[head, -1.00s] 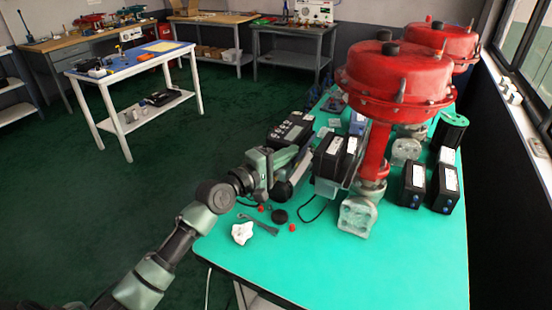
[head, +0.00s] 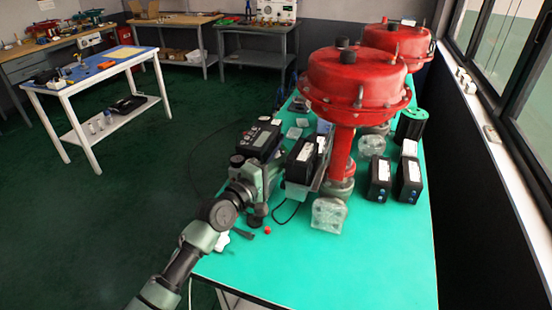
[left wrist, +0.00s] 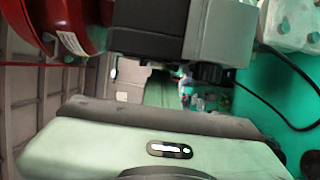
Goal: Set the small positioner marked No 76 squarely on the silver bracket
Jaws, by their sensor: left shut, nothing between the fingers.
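A black boxy unit with white labels (head: 299,160) sits at the silver bracket (head: 299,192), on the left side of the near red valve's stem. The labels are too small to read for No 76. I cannot tell whether it sits squarely. In the left wrist view a black box (left wrist: 150,28) beside a grey block (left wrist: 220,32) shows at the top. Two more black units with white labels, one (head: 380,177) beside the other (head: 409,180), stand right of the valve. My left gripper (head: 270,180) is shut and empty, just left of the bracket. My right gripper is not in view.
The near red valve (head: 356,80) rises above the green table (head: 370,260); another red valve (head: 398,45) stands behind. A dark device (head: 260,138) lies behind my gripper. A clear lumpy block (head: 328,214) stands in front. The table's front right is clear.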

